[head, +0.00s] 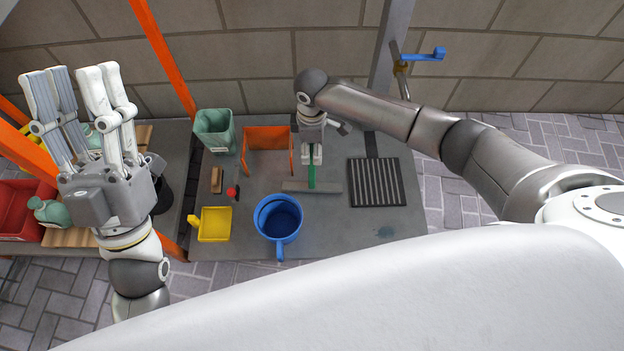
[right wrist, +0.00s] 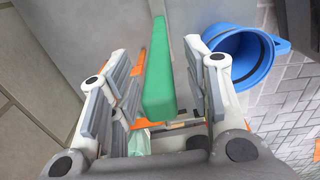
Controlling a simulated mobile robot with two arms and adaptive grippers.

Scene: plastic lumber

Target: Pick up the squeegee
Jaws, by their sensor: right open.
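The squeegee has a green handle (head: 312,177) and a flat grey head (head: 312,187), and lies on the grey table top (head: 340,235). My right gripper (head: 311,155) is over the far end of the handle. In the right wrist view the green handle (right wrist: 165,85) runs between the open fingers of the right gripper (right wrist: 155,90), with a gap visible at its left.
A blue bucket (head: 278,218) stands in front of the squeegee, and it shows in the right wrist view (right wrist: 240,55). A black ribbed mat (head: 376,182) lies right. An orange frame (head: 266,138), a green bin (head: 214,130) and a yellow dustpan (head: 214,223) are left. The front right table is mostly clear.

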